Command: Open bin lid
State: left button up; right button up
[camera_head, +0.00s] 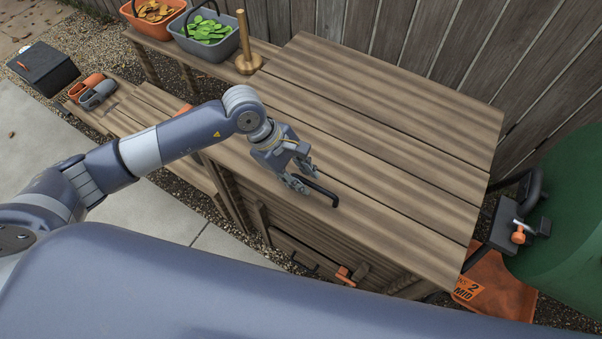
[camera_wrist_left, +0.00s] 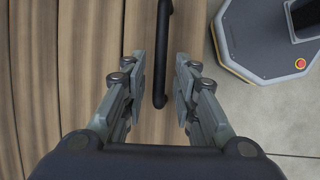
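The bin lid (camera_head: 400,120) is a broad top of brown wooden planks and lies flat on the wooden bin. A black bar handle (camera_head: 320,191) sits near its front edge. My left gripper (camera_head: 304,181) is at the handle's left end. In the left wrist view the black handle (camera_wrist_left: 162,60) runs between the two open fingers of the left gripper (camera_wrist_left: 160,92), with a gap on each side. I see no finger touching it. My right gripper is in neither view.
A grey basket (camera_head: 209,45) of green pieces, an orange basket (camera_head: 153,20) and a brass post (camera_head: 244,50) stand at the back left. A wooden fence (camera_head: 420,35) rises behind the lid. A green rounded object (camera_head: 560,230) stands at the right.

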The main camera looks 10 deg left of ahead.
pick_arm(q)
grip_shut()
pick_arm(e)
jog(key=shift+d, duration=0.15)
pick_arm(q)
jog(key=shift+r, duration=0.1)
jog(key=shift+w+r, duration=0.1)
jog(key=shift+r, duration=0.05)
jog(key=w+d+r+g, duration=0.1)
jog(key=w+r, duration=0.3)
jog(key=r, duration=0.4)
jog(key=w+d+r+g, duration=0.1)
jog(key=w+r, duration=0.3)
jog(key=r, duration=0.4)
jog(key=shift+w+d+r+n+y, duration=0.15)
jog(key=shift+d+n+y, duration=0.15)
jog(key=shift+y, duration=0.1)
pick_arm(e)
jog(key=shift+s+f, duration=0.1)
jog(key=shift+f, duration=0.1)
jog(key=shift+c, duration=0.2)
